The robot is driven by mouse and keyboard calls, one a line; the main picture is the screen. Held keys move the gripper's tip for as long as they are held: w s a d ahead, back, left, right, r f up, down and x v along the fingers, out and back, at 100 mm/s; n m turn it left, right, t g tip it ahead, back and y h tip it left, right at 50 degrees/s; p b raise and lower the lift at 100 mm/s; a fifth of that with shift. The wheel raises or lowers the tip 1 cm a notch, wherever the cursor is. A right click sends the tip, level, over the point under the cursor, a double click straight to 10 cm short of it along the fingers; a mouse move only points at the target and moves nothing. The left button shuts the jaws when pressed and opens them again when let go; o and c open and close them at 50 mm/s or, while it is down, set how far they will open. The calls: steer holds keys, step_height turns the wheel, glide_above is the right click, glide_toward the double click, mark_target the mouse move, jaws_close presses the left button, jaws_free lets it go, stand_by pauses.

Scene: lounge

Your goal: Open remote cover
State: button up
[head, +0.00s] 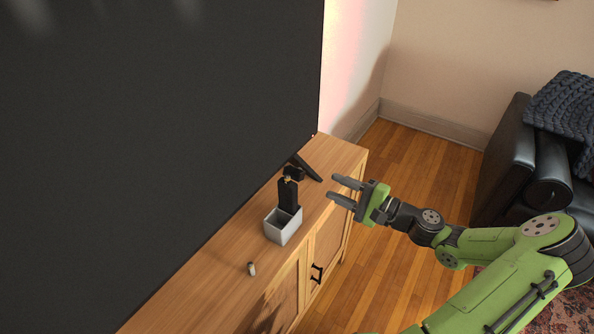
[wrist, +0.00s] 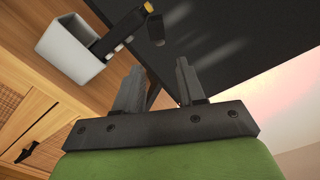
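A black remote (head: 288,194) stands upright in a light grey open box (head: 283,231) on the wooden cabinet. In the wrist view the remote (wrist: 118,36) leans out of the box (wrist: 72,50), with a yellow-orange tip at its end. A small dark piece (wrist: 155,28) shows beside that end, also at the remote's top in the head view (head: 294,173); I cannot tell whether it is the cover or still attached. My gripper (head: 332,187) is open and empty, to the right of the remote and apart from it. Its two fingers (wrist: 158,68) show spread in the wrist view.
A small grey cylinder (head: 251,269) stands on the cabinet top (head: 225,283) in front of the box. A large black screen (head: 150,130) rises behind, with its dark stand foot (head: 307,168) near my gripper. A black armchair (head: 510,150) is at right; wooden floor (head: 415,165) lies between.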

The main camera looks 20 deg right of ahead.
mark_target(299, 171)
steer(key=b+x, duration=0.1)
steer(key=x, duration=1)
steer(key=shift+w+a+f, duration=0.1)
steer(key=shift+w+a, duration=0.05)
steer(key=shift+w, duration=0.2)
steer(key=shift+c, duration=0.3)
